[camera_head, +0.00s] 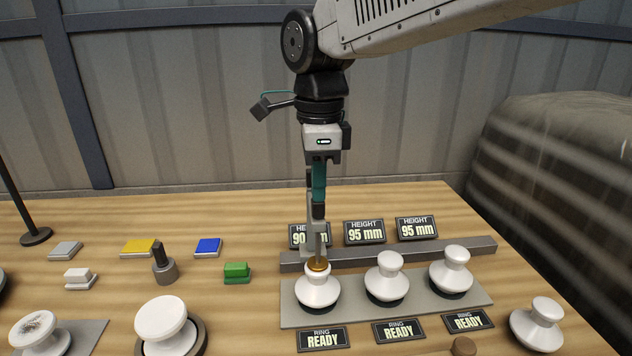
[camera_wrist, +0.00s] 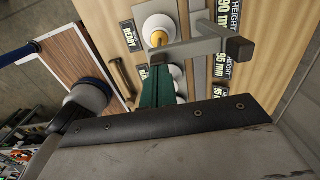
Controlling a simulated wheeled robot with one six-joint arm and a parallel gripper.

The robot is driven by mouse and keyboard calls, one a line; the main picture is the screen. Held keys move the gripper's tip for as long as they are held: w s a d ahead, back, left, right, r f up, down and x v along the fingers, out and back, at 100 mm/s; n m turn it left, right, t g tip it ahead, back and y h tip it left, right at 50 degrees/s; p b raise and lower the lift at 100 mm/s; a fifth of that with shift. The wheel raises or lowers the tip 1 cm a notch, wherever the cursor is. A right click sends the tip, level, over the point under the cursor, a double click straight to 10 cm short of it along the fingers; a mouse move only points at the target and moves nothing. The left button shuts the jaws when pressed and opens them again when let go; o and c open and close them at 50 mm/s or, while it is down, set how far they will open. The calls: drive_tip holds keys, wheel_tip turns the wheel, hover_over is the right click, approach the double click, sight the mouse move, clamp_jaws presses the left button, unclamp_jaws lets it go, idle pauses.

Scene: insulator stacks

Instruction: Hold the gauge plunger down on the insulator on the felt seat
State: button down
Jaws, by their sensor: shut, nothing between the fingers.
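In the head view my gripper (camera_head: 319,245) points straight down, its fingers together with nothing between them. Its tips are over the brass plunger (camera_head: 318,264) and seem to touch it. The plunger sits at the top of the white insulator (camera_head: 317,291), the leftmost of three on a grey strip (camera_head: 415,308). I cannot tell how far it is pressed. In the wrist view the brass plunger (camera_wrist: 158,39) shows over the insulator (camera_wrist: 153,22), beside the grey gauge arm (camera_wrist: 205,47).
Two more insulators (camera_head: 387,277) (camera_head: 451,270) stand to the right, with a grey bar (camera_head: 470,246) and height signs behind, READY signs in front. Another insulator (camera_head: 165,322) sits on a round brown base. Coloured blocks, a dark peg (camera_head: 163,265) and another insulator (camera_head: 538,324) stand around.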

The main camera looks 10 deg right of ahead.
wheel_tip(320, 180, up, 14)
idle(0.3)
drive_tip(key=s+d+f+n+t, duration=0.1)
drive_tip(key=s+d+f+n, duration=1.7)
drive_tip(key=s+d+f, duration=0.1)
wheel_tip(320, 180, down, 2)
drive_tip(key=shift+s+f, duration=0.1)
drive_tip(key=shift+s, duration=0.45)
